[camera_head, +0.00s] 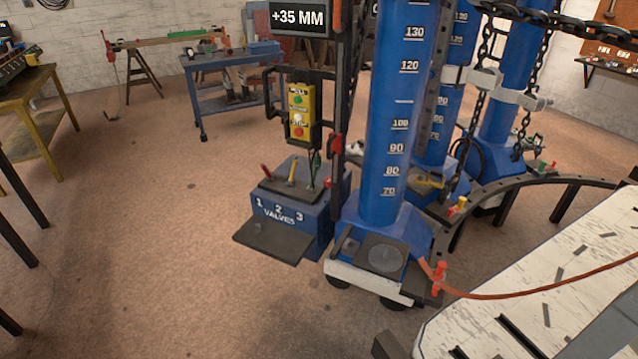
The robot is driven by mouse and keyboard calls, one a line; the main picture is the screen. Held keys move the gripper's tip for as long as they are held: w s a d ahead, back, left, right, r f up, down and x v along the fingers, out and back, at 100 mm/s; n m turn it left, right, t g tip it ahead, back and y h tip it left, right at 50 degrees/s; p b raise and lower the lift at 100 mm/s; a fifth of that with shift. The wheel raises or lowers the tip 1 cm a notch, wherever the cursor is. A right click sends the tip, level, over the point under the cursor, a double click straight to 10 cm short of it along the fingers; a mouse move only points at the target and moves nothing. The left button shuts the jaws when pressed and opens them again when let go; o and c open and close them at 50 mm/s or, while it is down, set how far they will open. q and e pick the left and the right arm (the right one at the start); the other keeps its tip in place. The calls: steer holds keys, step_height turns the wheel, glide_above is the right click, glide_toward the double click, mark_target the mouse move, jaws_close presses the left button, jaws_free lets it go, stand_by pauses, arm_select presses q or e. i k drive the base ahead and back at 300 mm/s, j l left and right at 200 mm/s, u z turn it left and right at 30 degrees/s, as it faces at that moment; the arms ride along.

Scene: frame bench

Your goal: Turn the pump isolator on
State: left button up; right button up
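No part is clearly marked as the pump isolator, so I cannot tell for certain which it is. A red handle-like part (335,146) sits on the dark upright post beside the blue column. A yellow control box (299,104) with green and red-and-white buttons hangs to its left in a black frame. Below it stands a blue valve box (283,216) labelled 1, 2, 3 VALVES, with red (266,170), yellow (291,172) and green (316,165) levers on top. Neither of my grippers shows.
A blue column (403,100) with a number scale stands right of the valve box. A flat dark plate (272,240) juts from the box's front. A +35 MM display (298,18) is above. A white, dark-slotted frame (540,290) fills the lower right.

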mark_target(327, 179)
steer(key=j+z, duration=0.1)
steer(key=z, duration=0.35)
steer(key=i+j+z, duration=0.1)
steer(key=z, duration=0.3)
steer(key=j+z, duration=0.1)
steer(key=z, duration=0.35)
steer(key=j+z, duration=0.35)
steer(key=j, duration=0.4)
steer(key=j+z, duration=0.35)
steer(key=j, duration=0.45)
steer(key=k+j+z, duration=0.1)
steer(key=j+z, duration=0.3)
steer(key=j, duration=0.3)
steer(key=k+j, duration=0.1)
steer(key=j, duration=0.35)
steer(key=k+j, duration=0.1)
steer(key=j, duration=0.3)
steer(key=k+j, duration=0.1)
steer(key=j, duration=0.8)
steer(key=k+j, duration=0.15)
steer(key=j, duration=0.25)
